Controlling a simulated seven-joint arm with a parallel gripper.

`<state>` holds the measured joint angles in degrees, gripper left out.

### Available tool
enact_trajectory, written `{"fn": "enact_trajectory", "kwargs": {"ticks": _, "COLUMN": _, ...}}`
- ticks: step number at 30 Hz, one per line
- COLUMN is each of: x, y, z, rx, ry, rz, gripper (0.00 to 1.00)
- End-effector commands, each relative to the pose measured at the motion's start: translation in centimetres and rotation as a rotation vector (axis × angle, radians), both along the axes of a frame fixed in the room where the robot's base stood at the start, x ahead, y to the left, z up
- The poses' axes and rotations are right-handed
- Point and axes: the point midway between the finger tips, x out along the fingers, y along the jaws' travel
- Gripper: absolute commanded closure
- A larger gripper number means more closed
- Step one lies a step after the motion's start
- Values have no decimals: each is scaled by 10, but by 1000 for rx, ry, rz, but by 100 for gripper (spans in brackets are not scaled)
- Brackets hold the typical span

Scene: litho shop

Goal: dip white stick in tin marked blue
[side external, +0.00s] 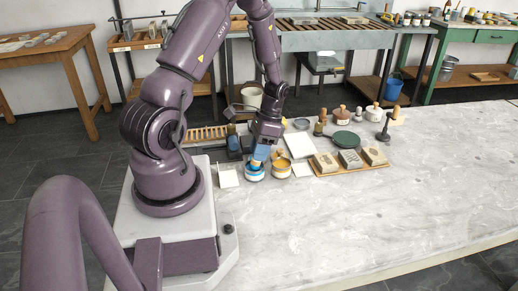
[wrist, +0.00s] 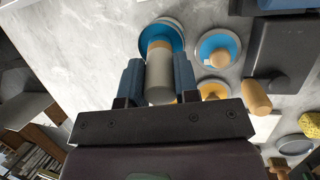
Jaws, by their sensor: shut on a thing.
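My gripper (wrist: 158,64) is shut on a pale grey-white stick (wrist: 161,80), held between its two blue fingers. The stick's tan far end (wrist: 160,48) lies over a round blue tin (wrist: 152,33) in the wrist view. I cannot tell whether the tip touches what is inside. In the side external view my gripper (side external: 262,153) points down right above the white tin with blue (side external: 254,173), hiding most of the stick. A tin with ochre (side external: 281,172) stands just to its right. Any marking on the blue tin is too small to read.
In the wrist view a blue disc with a tan knob (wrist: 230,62) and an ochre one (wrist: 212,86) lie close by. Stone blocks (side external: 350,159) on a wooden tray, a green disc (side external: 346,140) and bottles stand to the right. The marble table's front (side external: 370,215) is clear.

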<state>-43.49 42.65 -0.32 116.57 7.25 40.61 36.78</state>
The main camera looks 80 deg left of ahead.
Motion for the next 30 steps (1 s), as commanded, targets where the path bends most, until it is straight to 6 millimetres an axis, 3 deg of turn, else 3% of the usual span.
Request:
{"fn": "enact_trajectory", "kwargs": {"ticks": 14, "x": 0, "y": 0, "z": 2, "rx": 1, "ry": -2, "rz": 0, "gripper": 90}}
{"fn": "enact_trajectory", "kwargs": {"ticks": 30, "x": 0, "y": 0, "z": 45, "rx": 2, "ry": -2, "rz": 0, "gripper": 90}}
